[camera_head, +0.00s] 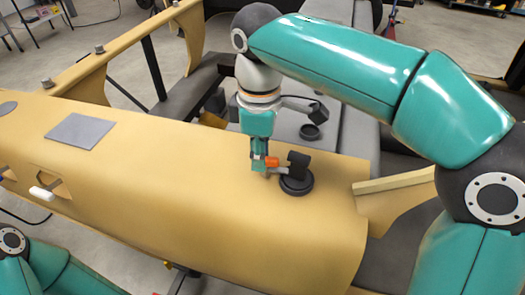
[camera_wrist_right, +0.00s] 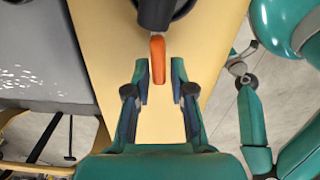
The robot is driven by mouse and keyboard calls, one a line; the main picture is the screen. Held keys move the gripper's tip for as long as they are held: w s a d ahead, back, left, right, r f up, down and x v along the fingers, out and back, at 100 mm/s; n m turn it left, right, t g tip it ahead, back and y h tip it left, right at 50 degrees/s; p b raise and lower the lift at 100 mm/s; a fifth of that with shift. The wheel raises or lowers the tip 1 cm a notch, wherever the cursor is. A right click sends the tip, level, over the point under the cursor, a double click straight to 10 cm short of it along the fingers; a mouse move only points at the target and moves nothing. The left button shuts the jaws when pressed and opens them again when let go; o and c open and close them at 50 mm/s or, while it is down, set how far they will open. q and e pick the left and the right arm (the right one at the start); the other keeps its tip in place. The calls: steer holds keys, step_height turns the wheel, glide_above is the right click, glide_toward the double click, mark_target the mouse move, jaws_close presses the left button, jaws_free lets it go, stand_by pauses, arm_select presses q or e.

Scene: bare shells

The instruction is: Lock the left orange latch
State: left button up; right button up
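An orange latch (camera_head: 272,161) sticks out from a black round mount (camera_head: 297,182) on top of the tan shell (camera_head: 215,205). In the right wrist view the orange latch (camera_wrist_right: 158,58) points toward my palm from its black mount (camera_wrist_right: 155,14). My right gripper (camera_head: 258,162) reaches down from above, at the latch in the head view. In the wrist view this gripper (camera_wrist_right: 160,78) is open, its fingers on either side of the latch's near end with a gap on both sides. No contact shows. My left arm shows at the lower left; its gripper is out of view.
A flat grey plate (camera_head: 80,131) lies on the shell to the left. A white handle (camera_head: 41,193) sits in a cutout at the shell's left front. Another black round fitting (camera_head: 310,131) is behind the mount. A tan frame (camera_head: 130,50) rises at the back left.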

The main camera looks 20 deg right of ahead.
jaws_close()
steer(key=shift+r+m+p, duration=0.15)
steer(key=shift+m+p, duration=0.35)
steer(key=shift+p, duration=0.05)
steer(key=shift+m+p, duration=0.3)
steer(key=shift+m, duration=0.2)
steer(key=shift+w+f, duration=0.1)
steer(key=shift+f, duration=0.1)
steer(key=shift+o, duration=2.4)
jaws_free()
steer(key=shift+r, duration=0.1)
